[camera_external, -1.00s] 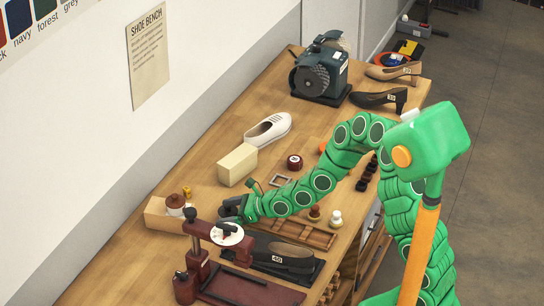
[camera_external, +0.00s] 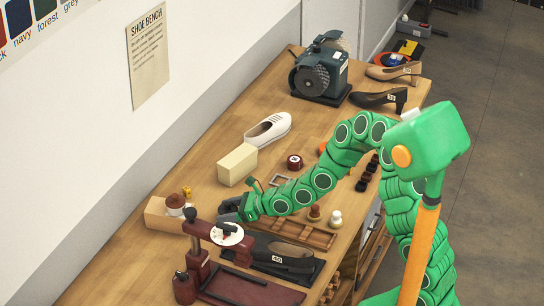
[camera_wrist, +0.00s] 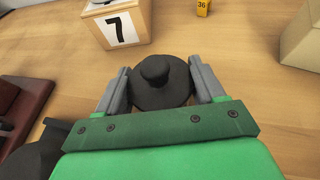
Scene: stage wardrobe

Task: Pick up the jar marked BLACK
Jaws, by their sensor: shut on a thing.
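In the wrist view a round, dark jar (camera_wrist: 160,92) with a knobbed top stands between the two grey fingers of my gripper (camera_wrist: 160,76). The fingers are shut on its sides. I cannot read any marking on it from here. In the external view my gripper (camera_external: 230,209) is low over the left part of the bench, behind the dark red press, and the jar is mostly hidden there. The jar looks upright, and I cannot tell whether it still touches the bench top.
A wooden block marked 7 (camera_wrist: 118,25) stands just beyond the jar, with a brown-topped pot (camera_external: 175,203) on it. The dark red press (camera_external: 205,262) is close in front. A yellow tag 36 (camera_wrist: 203,8), a pale block (camera_external: 237,165) and a white shoe (camera_external: 268,129) lie farther back.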

